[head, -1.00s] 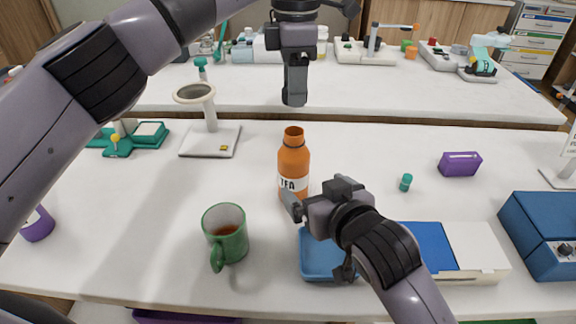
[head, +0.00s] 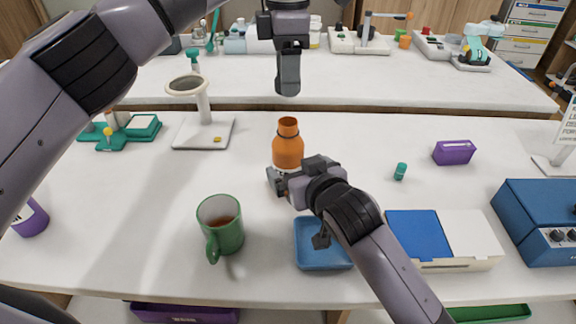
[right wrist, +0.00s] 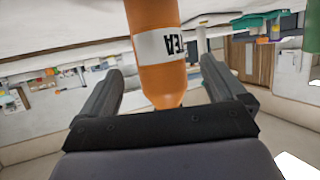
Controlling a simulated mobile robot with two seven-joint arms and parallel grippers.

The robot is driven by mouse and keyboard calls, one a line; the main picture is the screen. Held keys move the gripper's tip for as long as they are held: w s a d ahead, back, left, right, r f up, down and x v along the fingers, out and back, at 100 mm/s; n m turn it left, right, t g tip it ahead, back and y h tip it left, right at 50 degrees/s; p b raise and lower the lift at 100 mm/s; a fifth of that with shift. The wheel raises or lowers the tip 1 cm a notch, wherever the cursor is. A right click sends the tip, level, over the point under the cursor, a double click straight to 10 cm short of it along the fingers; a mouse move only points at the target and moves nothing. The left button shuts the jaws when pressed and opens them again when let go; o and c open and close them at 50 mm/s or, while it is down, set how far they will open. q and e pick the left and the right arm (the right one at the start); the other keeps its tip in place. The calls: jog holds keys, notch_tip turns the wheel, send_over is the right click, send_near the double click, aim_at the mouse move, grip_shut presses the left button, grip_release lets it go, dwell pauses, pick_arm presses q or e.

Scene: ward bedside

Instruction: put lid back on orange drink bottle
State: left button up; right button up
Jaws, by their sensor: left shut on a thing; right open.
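The orange drink bottle (head: 288,150) stands upright on the near table, its mouth open and without a lid. It also shows in the right wrist view (right wrist: 155,15), upside down with its TEA label. My right gripper (head: 279,183) is open at the bottle's lower part; in the right wrist view its two fingers (right wrist: 163,85) stand on either side of it, with gaps. My left gripper (head: 288,88) is high above and beyond the bottle, pointing down. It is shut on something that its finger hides. I cannot make out the lid in either view.
A green mug (head: 221,226) with brown drink stands left of the right gripper. A blue tray (head: 322,256) lies under my right arm. A small teal cylinder (head: 400,171) and a purple box (head: 454,152) are to the right.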

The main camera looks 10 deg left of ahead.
aim_at(288, 161)
jog(key=shift+x, duration=3.05)
jog(key=c, duration=1.5)
pick_arm(q)
jog(key=shift+f, duration=2.5)
jog(key=shift+f, duration=0.1)
jog(key=shift+f, duration=0.8)
jog(key=shift+f, duration=0.55)
